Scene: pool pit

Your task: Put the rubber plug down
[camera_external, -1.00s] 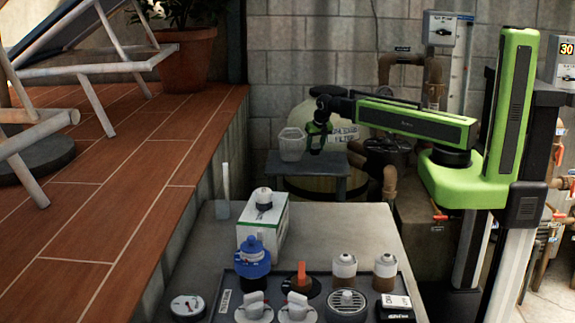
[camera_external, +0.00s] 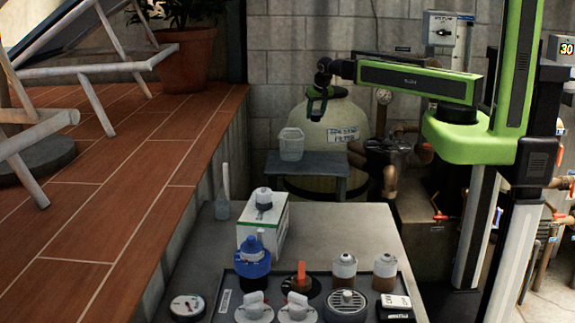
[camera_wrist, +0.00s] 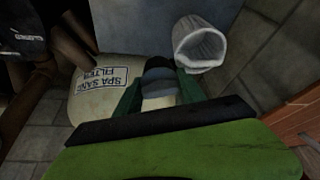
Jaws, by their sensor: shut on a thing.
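My gripper (camera_external: 318,102) is raised in front of the sand filter tank, above and to the right of the white bucket. In the wrist view my gripper (camera_wrist: 160,92) has its green fingers shut on a dark grey, rounded thing, which appears to be the rubber plug (camera_wrist: 158,74). Its lower part is partly hidden by the fingers and wrist. I cannot make out the plug clearly in the external view.
A white bucket (camera_external: 291,144) stands on a small grey table (camera_external: 325,163), and also shows in the wrist view (camera_wrist: 200,46). The sand filter tank (camera_external: 338,120) is behind. The front bench (camera_external: 345,222) carries a box, valves and bottles; its back right part is clear.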

